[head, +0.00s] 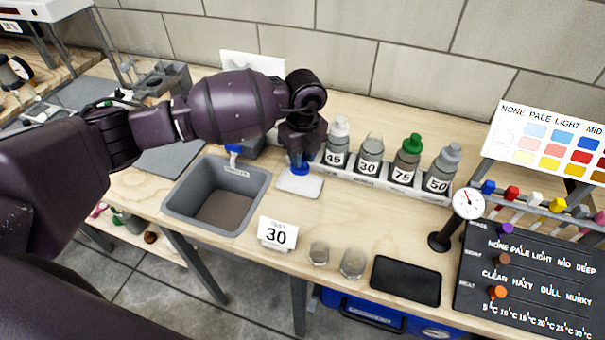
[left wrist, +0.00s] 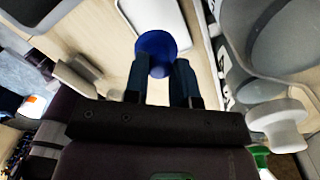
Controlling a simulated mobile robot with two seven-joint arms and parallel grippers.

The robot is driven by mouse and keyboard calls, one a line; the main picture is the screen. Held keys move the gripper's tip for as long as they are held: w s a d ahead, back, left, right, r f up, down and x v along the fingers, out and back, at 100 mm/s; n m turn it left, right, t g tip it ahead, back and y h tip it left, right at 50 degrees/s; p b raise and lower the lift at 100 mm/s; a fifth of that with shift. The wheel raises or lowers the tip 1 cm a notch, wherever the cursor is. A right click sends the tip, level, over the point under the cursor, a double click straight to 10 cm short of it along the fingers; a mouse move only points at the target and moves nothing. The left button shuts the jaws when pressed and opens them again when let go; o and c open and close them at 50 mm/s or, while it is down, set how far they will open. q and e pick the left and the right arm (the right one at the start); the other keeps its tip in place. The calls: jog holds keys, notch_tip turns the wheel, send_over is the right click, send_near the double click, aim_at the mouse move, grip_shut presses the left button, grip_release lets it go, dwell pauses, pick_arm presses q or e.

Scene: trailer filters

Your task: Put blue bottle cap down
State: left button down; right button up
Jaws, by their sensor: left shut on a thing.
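My left gripper (head: 299,160) comes down over the workbench and is shut on the blue bottle cap (head: 298,169). The cap is also clear in the left wrist view (left wrist: 155,52), round and blue between the two fingertips. A small white pad (head: 301,186) lies on the bench just below and in front of the cap; it also shows in the left wrist view (left wrist: 145,17). The cap overlaps the pad's far edge in the head view; I cannot tell whether they touch. My right gripper is not in view.
A rack (head: 385,185) holds bottles labelled 45, 30, 75 and 50, close to the right of my gripper. A grey basin (head: 181,205) is at left. A "30" card (head: 277,235), two glass cups (head: 352,264) and a black pad (head: 406,281) lie in front. A dial gauge (head: 467,204) stands right.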

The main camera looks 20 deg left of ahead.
aim_at(302, 183)
pick_arm(q)
jog(key=shift+f, duration=0.55)
notch_tip(302, 183, down, 5)
jog(key=shift+s+f+b, duration=0.1)
jog(key=shift+f+b, duration=0.1)
jog(key=shift+b, duration=0.35)
jog(key=shift+s+f, duration=0.15)
jog(key=shift+f, duration=0.05)
jog(key=c, duration=1)
grip_release()
jog(key=shift+f, duration=0.1)
jog(key=shift+o, duration=1.4)
jog(key=shift+w+r, duration=0.2)
jog(key=shift+r, duration=0.15)
jog(key=r+p, duration=0.1)
jog(key=r, duration=0.5)
jog(key=r+p, duration=0.1)
jog(key=r, duration=0.4)
jog(key=shift+w+d+r, duration=0.15)
jog(key=shift+w+r, duration=0.05)
jog(key=shift+r, duration=0.2)
